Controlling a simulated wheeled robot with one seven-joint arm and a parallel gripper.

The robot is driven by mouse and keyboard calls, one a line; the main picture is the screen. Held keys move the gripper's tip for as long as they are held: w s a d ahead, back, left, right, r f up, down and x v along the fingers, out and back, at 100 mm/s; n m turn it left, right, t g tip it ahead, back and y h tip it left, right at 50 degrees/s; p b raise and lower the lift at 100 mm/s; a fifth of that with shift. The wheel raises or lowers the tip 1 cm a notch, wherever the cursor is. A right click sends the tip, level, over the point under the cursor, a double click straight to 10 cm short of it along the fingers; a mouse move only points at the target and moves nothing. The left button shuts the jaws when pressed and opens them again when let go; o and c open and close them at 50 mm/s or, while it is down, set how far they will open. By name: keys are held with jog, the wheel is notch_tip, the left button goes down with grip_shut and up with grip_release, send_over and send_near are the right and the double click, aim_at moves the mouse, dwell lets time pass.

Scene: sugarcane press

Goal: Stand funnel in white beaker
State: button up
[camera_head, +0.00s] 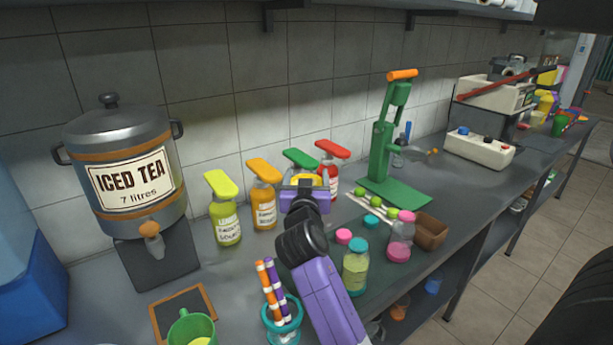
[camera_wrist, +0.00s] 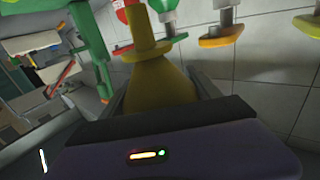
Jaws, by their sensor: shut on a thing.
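A yellow funnel (camera_wrist: 158,80) is between the fingers of my gripper (camera_wrist: 162,92) in the wrist view. Its wide body is near the palm and its narrower part with a flange points away. In the head view my gripper (camera_head: 306,188) is shut on the funnel, of which only a little yellow (camera_head: 311,179) shows. It is held in front of the row of syrup bottles. I cannot make out a white beaker in either view; my arm hides part of the counter.
Pump bottles with yellow (camera_head: 224,222), orange (camera_head: 263,205), green and red (camera_head: 331,170) tops stand along the wall. A green press (camera_head: 383,150) is right of my gripper. A lidded jar (camera_head: 356,268) and a striped-straw cup (camera_head: 282,325) flank my arm.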

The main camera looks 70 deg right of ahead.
notch_tip(320, 180, down, 10)
jog(key=b, duration=0.8)
jog(key=shift+r, duration=0.2)
jog(key=shift+f+b, duration=0.1)
jog(key=shift+b, duration=0.3)
dwell(0.5)
jog(key=o, duration=1.6)
jog(key=shift+c, duration=0.2)
jog(key=shift+o, duration=0.3)
jog(key=shift+r+p, duration=2.55)
jog(key=shift+r, duration=1)
jog(key=shift+s+a, duration=0.1)
